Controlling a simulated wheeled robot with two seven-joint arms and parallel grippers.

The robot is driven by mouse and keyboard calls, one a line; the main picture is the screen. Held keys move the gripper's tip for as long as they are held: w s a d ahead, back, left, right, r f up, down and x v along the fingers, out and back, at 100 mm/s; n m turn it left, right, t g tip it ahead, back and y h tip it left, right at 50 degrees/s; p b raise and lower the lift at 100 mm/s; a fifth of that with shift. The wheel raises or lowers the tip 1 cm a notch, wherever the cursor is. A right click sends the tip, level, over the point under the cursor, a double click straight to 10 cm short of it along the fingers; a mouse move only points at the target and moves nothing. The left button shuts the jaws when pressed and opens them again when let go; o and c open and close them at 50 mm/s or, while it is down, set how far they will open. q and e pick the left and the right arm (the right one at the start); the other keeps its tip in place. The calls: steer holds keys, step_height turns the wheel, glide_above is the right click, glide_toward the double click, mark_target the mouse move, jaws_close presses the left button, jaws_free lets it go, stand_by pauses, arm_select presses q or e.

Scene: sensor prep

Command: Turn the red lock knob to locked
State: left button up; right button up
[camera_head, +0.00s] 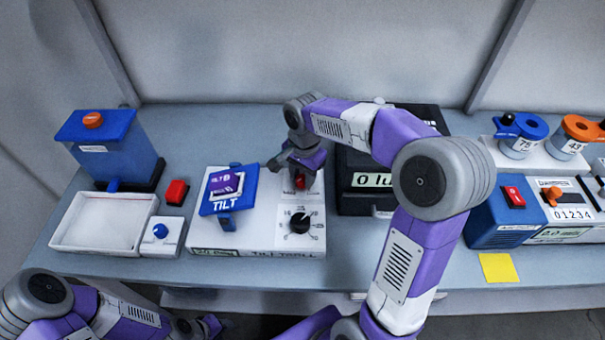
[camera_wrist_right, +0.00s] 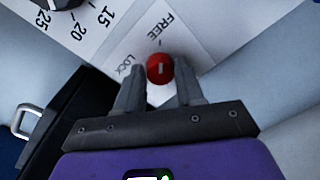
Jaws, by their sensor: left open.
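The red lock knob (camera_head: 300,182) sits on the white tilt table base (camera_head: 262,235), near its back right. In the right wrist view the knob (camera_wrist_right: 160,68) is round with a short white mark, beside the printed words FREE and LOCK. The mark points roughly toward the FREE side. My right gripper (camera_wrist_right: 160,82) is over the knob, with one finger on each side. Whether the fingers touch the knob is unclear. My left gripper (camera_head: 208,326) is open and low at the bottom edge, in front of the table and away from the knob.
A blue TILT platform (camera_head: 229,193) stands left of the knob and a black dial (camera_head: 300,222) sits in front of it. A black meter box (camera_head: 352,203) stands close on the right. A white tray (camera_head: 75,248) is at left. A yellow note (camera_head: 497,267) lies at right.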

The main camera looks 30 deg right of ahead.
steer(key=c, duration=0.6)
steer(key=n+p, duration=0.2)
steer(key=n, duration=0.1)
steer(key=shift+r+n+p, duration=0.1)
steer(key=shift+n+p, duration=0.2)
steer(key=n+p, duration=0.2)
steer(key=n, duration=0.1)
steer(key=shift+n, duration=0.3)
steer(key=n+p, duration=0.3)
steer(key=n, duration=0.2)
steer(key=shift+w+n, duration=0.1)
steer(key=shift+n, duration=0.2)
steer(key=n+p, duration=0.2)
steer(key=n, duration=0.2)
steer(key=shift+n+g, duration=0.3)
steer(key=shift+n, duration=0.4)
